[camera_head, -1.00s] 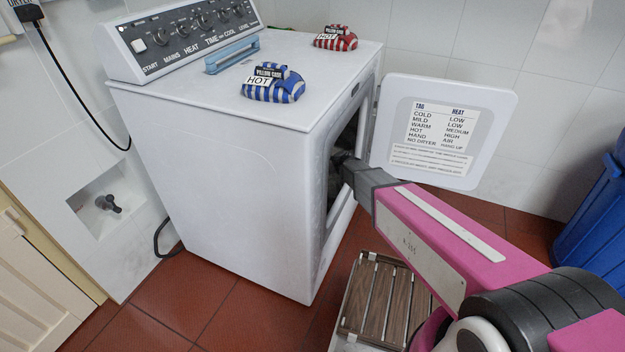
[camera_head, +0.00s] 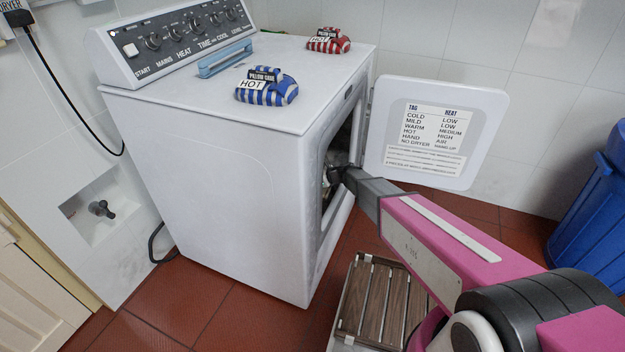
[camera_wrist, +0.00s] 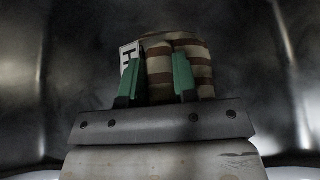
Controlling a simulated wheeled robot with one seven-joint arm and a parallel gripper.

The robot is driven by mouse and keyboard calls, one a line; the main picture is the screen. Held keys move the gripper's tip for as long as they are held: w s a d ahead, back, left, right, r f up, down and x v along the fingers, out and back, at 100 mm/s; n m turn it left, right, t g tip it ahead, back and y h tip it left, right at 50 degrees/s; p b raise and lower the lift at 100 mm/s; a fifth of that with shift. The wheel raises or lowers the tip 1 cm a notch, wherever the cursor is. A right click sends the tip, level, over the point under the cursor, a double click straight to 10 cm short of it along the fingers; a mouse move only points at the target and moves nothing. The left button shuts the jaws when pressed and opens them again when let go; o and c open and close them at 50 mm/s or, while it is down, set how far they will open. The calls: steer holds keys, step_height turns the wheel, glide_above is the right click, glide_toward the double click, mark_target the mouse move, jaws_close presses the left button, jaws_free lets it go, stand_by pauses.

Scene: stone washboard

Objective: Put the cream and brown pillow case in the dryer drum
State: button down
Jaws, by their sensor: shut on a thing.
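The cream and brown striped pillow case (camera_wrist: 192,52) shows in the wrist view, with a white tag at its left side. My gripper (camera_wrist: 158,75) has its two green fingers shut on it. Dark, shiny metal walls of the dryer drum (camera_wrist: 85,60) surround the pillow case and my gripper in the wrist view. In the head view my gripper (camera_head: 335,174) reaches through the front opening of the white dryer (camera_head: 220,170). The opening's edge and the dark interior hide most of the pillow case there. I cannot tell whether the pillow case touches the drum's surface.
The dryer door (camera_head: 435,135) stands open to the right. A blue striped pillow case (camera_head: 267,90) and a red striped one (camera_head: 328,41) lie on the dryer top. A slatted wooden rack (camera_head: 375,300) is below my arm. A blue bin (camera_head: 595,205) stands at right.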

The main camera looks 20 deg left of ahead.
steer(key=c, duration=0.9)
jaws_free()
steer(key=shift+f, duration=0.1)
steer(key=shift+d+r, duration=0.15)
steer(key=shift+r, duration=0.1)
steer(key=v, duration=1.1)
steer(key=shift+d+r, duration=0.15)
steer(key=shift+d, duration=0.15)
steer(key=s+d+r+n+h, duration=0.2)
steer(key=s+d+n+h, duration=0.2)
steer(key=d, duration=0.9)
steer(key=s+d+r+n+h, duration=0.3)
steer(key=s+d+n, duration=0.3)
steer(key=d, duration=0.7)
steer(key=s+d+r+n+g+h, duration=0.1)
steer(key=s+d+r+n+h, duration=0.1)
steer(key=s+d+n+h, duration=0.3)
steer(key=shift+d+r+n, duration=0.1)
steer(key=shift+d+n, duration=0.55)
steer(key=shift+d, duration=0.9)
steer(key=shift+d+r+n, duration=0.1)
steer(key=shift+d+n, duration=0.6)
steer(key=shift+d, duration=0.8)
steer(key=shift+d+r+n, duration=0.1)
steer(key=shift+d+n, duration=0.55)
steer(key=shift+d, duration=0.9)
